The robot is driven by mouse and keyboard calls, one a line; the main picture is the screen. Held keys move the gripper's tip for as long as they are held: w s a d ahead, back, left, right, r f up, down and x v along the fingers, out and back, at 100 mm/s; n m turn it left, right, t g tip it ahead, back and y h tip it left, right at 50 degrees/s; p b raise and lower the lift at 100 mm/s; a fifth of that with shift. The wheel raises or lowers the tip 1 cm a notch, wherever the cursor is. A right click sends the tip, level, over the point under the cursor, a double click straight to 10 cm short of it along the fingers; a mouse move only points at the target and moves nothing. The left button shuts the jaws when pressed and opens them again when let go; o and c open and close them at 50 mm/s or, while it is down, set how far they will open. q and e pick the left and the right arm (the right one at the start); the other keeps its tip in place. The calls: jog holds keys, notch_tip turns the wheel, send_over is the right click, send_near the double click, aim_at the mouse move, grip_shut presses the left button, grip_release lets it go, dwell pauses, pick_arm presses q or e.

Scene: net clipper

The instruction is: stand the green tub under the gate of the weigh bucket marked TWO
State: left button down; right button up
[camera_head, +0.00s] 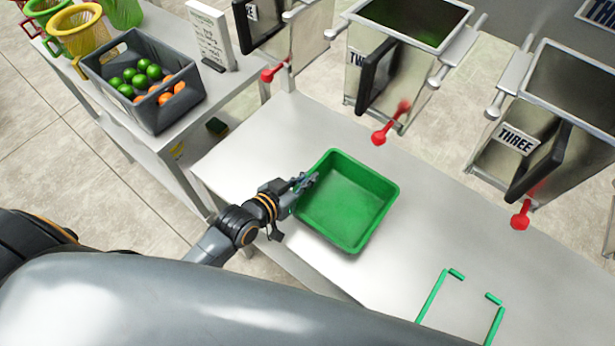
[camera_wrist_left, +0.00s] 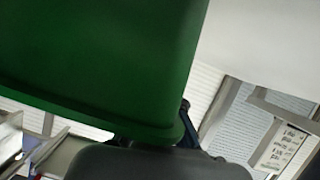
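The green tub (camera_head: 345,205) is empty and sits over the steel bench, nearer to me than the weigh bucket marked TWO (camera_head: 408,88) and a little to its left in the head view. Whether its base touches the bench is hard to tell. My left gripper (camera_head: 305,182) is at the tub's left rim, its fingers closed on that wall. In the left wrist view the tub's green wall (camera_wrist_left: 100,60) fills the upper left, close to the gripper. Bucket TWO has a red-knobbed lever (camera_head: 380,137) below it. My right gripper is not in view.
Bucket THREE (camera_head: 500,160) hangs at the right, another bucket (camera_head: 300,40) at the left. Green corner marks (camera_head: 432,297) lie on the bench (camera_head: 440,220) at lower right. A side table holds a grey crate (camera_head: 165,118) of limes and oranges, with a sign (camera_head: 210,35).

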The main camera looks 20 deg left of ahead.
pick_arm(q)
jog(key=c, duration=1.5)
grip_release()
jog(key=shift+f, duration=0.1)
jog(key=shift+r, duration=0.2)
jog(key=b+v, duration=0.1)
jog(key=v, duration=1.1)
